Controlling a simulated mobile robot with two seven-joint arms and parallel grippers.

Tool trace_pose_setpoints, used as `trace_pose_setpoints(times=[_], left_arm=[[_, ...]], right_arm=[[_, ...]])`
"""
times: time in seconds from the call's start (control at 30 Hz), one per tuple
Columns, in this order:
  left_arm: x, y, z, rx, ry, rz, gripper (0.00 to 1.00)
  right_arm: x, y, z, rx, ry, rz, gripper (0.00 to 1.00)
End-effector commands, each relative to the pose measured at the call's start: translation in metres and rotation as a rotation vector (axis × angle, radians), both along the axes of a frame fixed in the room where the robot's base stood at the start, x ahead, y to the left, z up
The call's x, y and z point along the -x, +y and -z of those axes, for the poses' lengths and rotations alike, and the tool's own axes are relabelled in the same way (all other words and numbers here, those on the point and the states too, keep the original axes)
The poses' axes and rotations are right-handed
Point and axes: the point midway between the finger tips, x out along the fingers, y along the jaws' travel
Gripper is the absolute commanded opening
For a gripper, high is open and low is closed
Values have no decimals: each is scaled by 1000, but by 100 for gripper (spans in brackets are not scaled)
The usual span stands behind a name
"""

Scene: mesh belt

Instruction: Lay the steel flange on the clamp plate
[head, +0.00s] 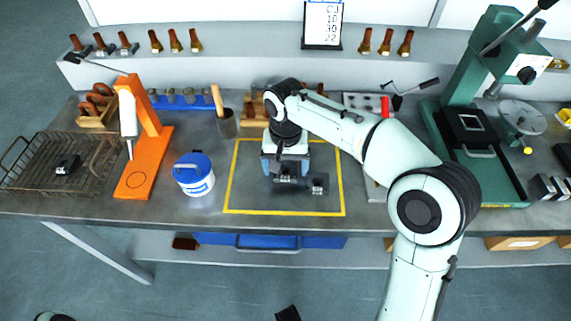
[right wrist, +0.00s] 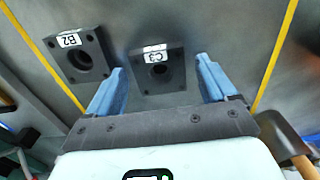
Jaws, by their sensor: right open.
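Two dark square flange-like pieces with round holes lie inside the yellow outline on the bench. The one tagged C3 (right wrist: 157,70) lies between the open fingers of my right gripper (head: 286,170); it also shows in the head view (head: 287,180). The right wrist view shows gaps between C3 and both fingers (right wrist: 163,88). The one tagged B2 (right wrist: 80,55) lies beside it, to the right in the head view (head: 318,184). I cannot tell which is the steel flange. I cannot identify the clamp plate for certain. My left gripper is not in view.
A wire basket (head: 103,186) holding a dark tagged piece, an orange stand (head: 140,172) and a blue-lidded tub (head: 194,190) stand left. A green press (head: 462,65) stands right. The outline's front is clear.

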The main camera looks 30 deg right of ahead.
Motion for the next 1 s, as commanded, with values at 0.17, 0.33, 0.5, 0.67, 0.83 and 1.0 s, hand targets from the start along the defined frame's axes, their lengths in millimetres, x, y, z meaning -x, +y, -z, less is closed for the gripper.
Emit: trace_pose_setpoints(times=[0.17,0.33,0.5,0.67,0.83,1.0], left_arm=[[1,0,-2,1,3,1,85],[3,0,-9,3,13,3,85],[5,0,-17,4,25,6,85],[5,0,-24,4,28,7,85],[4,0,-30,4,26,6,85],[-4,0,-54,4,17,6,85]], right_arm=[[0,0,-8,0,-2,0,85],[-1,0,-38,-1,-6,0,85],[-1,1,-77,-1,-6,0,85],[-1,0,-105,-1,-4,-1,85],[-1,1,-122,1,-1,-1,72],[-4,9,-139,1,-1,-3,72]])
